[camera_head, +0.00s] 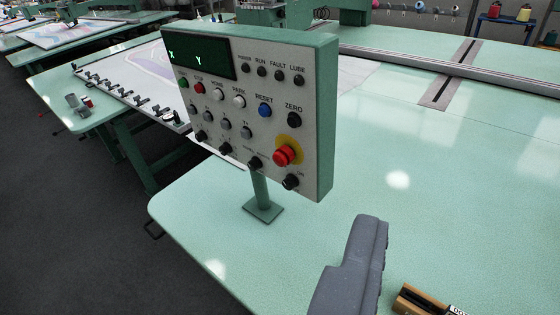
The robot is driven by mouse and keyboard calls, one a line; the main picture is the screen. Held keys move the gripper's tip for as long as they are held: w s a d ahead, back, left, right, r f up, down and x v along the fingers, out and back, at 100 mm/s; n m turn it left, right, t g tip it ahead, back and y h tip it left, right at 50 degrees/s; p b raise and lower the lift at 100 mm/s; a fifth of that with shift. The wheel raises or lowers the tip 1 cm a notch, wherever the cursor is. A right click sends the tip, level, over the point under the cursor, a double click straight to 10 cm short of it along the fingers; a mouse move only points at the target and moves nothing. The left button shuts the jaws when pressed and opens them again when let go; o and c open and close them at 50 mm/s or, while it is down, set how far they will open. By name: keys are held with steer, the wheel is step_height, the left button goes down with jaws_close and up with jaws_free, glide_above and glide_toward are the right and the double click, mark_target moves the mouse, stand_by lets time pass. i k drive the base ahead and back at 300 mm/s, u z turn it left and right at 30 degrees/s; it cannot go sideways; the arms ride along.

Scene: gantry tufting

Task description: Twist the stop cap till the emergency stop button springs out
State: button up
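The emergency stop button (285,155) is a red mushroom cap on a round yellow backing, low on the right of the control panel's face (228,120). I cannot tell from here whether the cap is pressed in or out. The panel is a pale plate in a green box on a short post. My gripper (370,225) shows as a grey, blocky shape at the bottom, right of the panel and below it in the picture. It is apart from the button, with nothing seen held. Its finger gap does not show.
The panel's post stands on a pale green table (420,200) with wide free room to the right. Other knobs and a blue button (264,110) crowd the cap. A brown block with a label (420,303) lies at bottom right. A metal rail (450,75) runs behind.

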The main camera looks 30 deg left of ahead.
mark_target(287, 150)
steer(key=k, duration=1)
steer(key=u, duration=1)
steer(key=i, duration=1.5)
steer(key=z, duration=0.4)
